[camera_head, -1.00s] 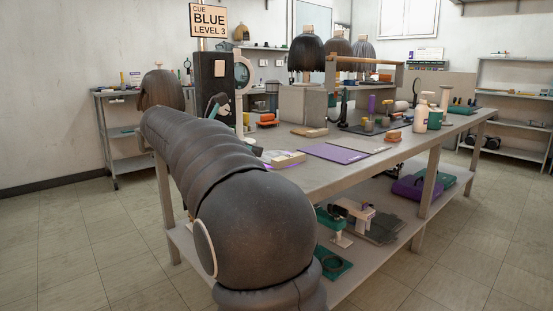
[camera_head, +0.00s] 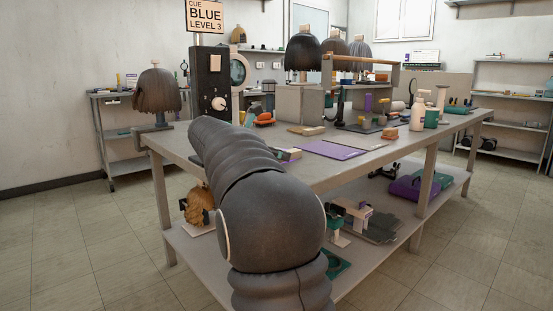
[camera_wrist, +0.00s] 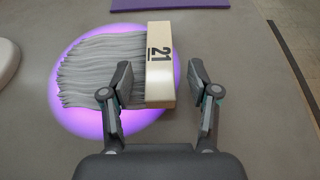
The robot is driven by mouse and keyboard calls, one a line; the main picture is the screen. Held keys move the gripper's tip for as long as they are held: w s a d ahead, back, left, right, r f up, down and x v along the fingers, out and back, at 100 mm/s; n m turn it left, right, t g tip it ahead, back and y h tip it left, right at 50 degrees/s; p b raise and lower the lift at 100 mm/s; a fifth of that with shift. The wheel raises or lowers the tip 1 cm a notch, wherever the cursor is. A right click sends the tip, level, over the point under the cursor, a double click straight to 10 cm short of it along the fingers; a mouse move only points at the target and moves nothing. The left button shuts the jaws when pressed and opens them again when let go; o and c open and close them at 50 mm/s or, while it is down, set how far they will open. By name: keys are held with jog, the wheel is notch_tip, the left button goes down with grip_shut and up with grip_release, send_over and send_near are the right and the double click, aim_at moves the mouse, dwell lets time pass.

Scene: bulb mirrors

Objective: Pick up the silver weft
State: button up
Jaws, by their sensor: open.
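The silver weft (camera_wrist: 102,68) lies flat on a purple-lit disc (camera_wrist: 95,123) on the grey tabletop in the wrist view. Its grey strands spread to the left from a cream block (camera_wrist: 160,65) marked 21. My gripper (camera_wrist: 161,82) is open over it, with the block between its two fingers. The left finger overlaps the strands beside the block; the right finger is over bare tabletop. I cannot tell the height of the fingertips above the table.
A purple mat (camera_head: 332,150) lies beyond the weft. A dark box with a dial (camera_head: 211,83) and a wig on a stand (camera_head: 157,90) are at the left. Bottles (camera_head: 421,105) and several small tools stand farther right.

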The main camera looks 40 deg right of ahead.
jog(key=shift+d, duration=0.1)
grip_shut()
